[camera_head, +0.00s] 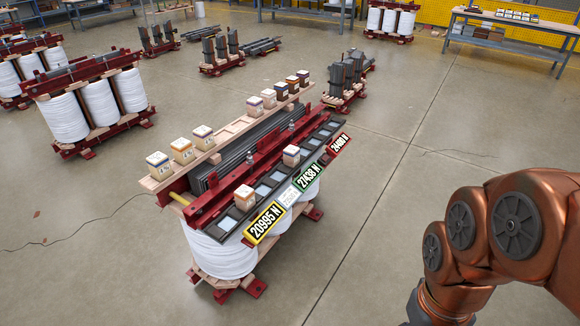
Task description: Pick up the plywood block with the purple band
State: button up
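Several small blocks with coloured bands stand on the transformer-like assembly in the middle of the view. On its back plank are three blocks at the left, the front one (158,166) beside an orange-banded block (182,151) and a third block (203,138). Several more, including a pale block (255,107) with a faintly purplish band, stand at the plank's right end. Two blocks, a front one (244,198) and a middle one (291,156), sit on the dark slotted rail. The bands are too small to tell surely which is purple. My gripper is not in view.
The wooden plank (228,131) and dark rail (225,222) lie along the red-framed assembly with white coils (222,255). Number plates, including a yellow one (265,222), hang from the rail. My copper arm is at the lower right. Concrete floor (375,210) between is clear.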

aim_at(255, 105)
jog(key=u, duration=0.15)
jog(key=i, duration=0.6)
jog(key=u, duration=0.8)
jog(key=i, duration=0.8)
jog(key=u, duration=0.4)
